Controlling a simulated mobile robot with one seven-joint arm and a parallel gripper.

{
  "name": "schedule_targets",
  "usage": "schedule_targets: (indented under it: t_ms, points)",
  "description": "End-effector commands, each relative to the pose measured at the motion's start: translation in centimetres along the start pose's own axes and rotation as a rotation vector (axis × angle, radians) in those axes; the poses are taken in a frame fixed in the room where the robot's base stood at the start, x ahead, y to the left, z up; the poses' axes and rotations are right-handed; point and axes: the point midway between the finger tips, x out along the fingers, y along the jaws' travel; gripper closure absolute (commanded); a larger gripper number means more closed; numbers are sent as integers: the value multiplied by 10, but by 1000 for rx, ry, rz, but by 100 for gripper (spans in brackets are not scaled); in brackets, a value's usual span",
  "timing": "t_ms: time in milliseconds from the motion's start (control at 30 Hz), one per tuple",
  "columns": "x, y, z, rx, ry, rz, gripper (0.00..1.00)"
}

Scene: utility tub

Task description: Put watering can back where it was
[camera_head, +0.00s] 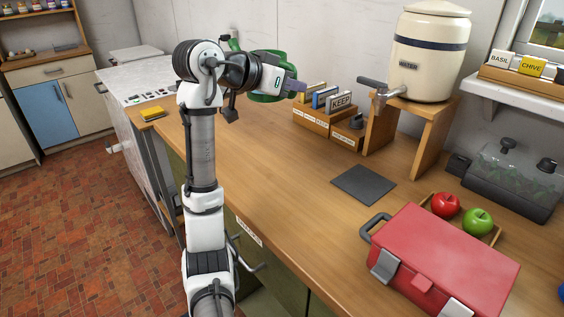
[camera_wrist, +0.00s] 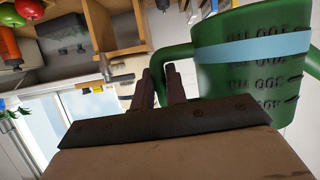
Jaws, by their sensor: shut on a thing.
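The green watering can (camera_head: 268,98) is at the far part of the wooden counter, mostly hidden behind my wrist in the head view. In the wrist view, the can (camera_wrist: 250,75) fills the upper right, with a pale blue band and dark raised lettering around its body. My gripper (camera_head: 293,86) is shut on the can's handle, and its dark fingers (camera_wrist: 165,85) meet the green handle in the wrist view. The can appears to be off the counter. Its base is hidden in the head view.
A dark square mat (camera_head: 363,185) lies bare on the wooden counter (camera_head: 285,185). A wooden card box (camera_head: 322,120) and a cream water dispenser (camera_head: 425,60) on a wooden stand are at the back. A red toolbox (camera_head: 445,255) and an apple tray (camera_head: 490,236) stand at the right.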

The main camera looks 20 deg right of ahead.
Motion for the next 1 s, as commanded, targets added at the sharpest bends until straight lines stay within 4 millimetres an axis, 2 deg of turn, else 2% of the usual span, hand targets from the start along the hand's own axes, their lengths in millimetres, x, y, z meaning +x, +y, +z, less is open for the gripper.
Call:
schedule_targets:
  t_ms: [100, 200, 700, 833, 1000]
  points:
    - [-3, 3, -1, 5, 1, 10, 100]
    - [0, 3, 7, 5, 0, 13, 100]
    - [45, 0, 115, 1, -1, 15, 100]
    - [54, -1, 136, 3, 1, 13, 100]
    - [58, -2, 147, 6, 2, 13, 100]
